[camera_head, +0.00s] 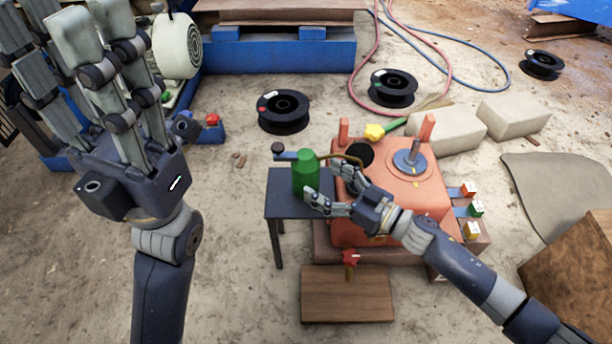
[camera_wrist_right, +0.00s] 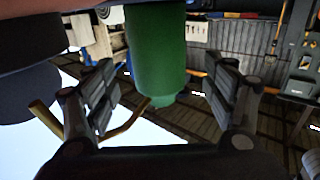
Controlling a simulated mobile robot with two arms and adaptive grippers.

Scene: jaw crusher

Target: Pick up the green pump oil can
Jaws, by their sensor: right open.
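The green pump oil can (camera_head: 306,173) stands upright on a small dark table (camera_head: 284,208), with a dark knob on an arm and a brass spout at its top. My right gripper (camera_head: 322,190) is open just right of the can, its fingers pointing at it. In the right wrist view the can (camera_wrist_right: 158,50) shows between the two spread fingers (camera_wrist_right: 160,88), with visible gaps on both sides; its top end of the picture is cut off. My left gripper (camera_head: 85,40) is raised at the upper left, fingers extended and apart, with nothing in it.
An orange machine (camera_head: 400,190) with a yellow-knobbed lever (camera_head: 374,132) and coloured switches stands right of the table. Black spools (camera_head: 284,112) and pale blocks (camera_head: 445,130) are behind.

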